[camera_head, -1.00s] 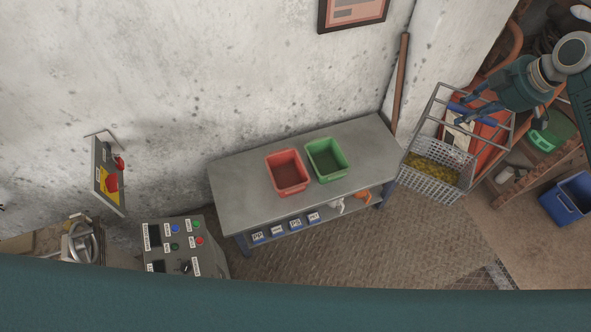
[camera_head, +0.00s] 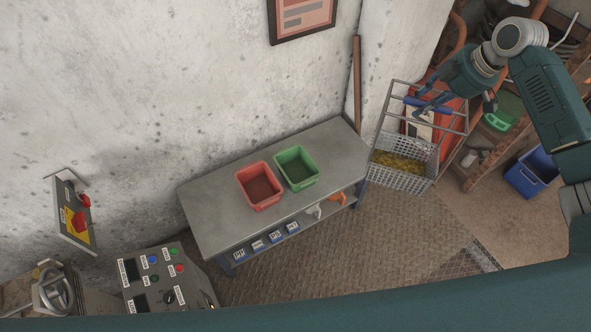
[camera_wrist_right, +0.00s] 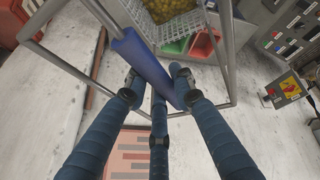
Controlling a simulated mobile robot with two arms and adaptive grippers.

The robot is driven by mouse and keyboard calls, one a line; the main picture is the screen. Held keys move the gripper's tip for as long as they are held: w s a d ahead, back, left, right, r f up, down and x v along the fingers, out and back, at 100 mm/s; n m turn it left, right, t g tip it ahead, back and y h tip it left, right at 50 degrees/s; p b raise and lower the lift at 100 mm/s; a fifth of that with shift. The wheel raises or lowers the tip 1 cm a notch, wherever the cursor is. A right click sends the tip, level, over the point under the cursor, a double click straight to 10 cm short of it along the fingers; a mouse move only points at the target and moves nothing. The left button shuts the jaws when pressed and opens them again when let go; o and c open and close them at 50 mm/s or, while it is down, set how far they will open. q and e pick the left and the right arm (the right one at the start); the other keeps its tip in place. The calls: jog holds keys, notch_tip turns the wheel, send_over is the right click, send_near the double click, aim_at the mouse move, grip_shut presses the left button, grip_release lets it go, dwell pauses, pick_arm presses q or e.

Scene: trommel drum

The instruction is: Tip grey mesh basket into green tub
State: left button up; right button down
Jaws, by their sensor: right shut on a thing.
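The grey mesh basket (camera_head: 402,176) hangs at the right of the table in the head view, with yellowish pieces (camera_head: 398,161) in its bottom. My right gripper (camera_head: 428,105) is shut on the blue grip of its handle (camera_head: 440,106). In the right wrist view the fingers (camera_wrist_right: 160,95) close around the blue grip (camera_wrist_right: 140,62), and the basket (camera_wrist_right: 186,28) hangs beyond. The green tub (camera_head: 297,168) stands on the table, left of the basket and apart from it. Its inside looks empty. My left gripper is not in view.
A red tub (camera_head: 260,186) stands directly left of the green tub on the grey table (camera_head: 210,206). A control panel (camera_head: 160,276) is at lower left. A blue crate (camera_head: 532,176) and shelving are at right. The patterned floor in front of the table is clear.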

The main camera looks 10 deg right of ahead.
jog(key=shift+r, duration=0.2)
dwell(0.3)
jog(key=shift+r, duration=2.9)
jog(key=shift+a, duration=0.1)
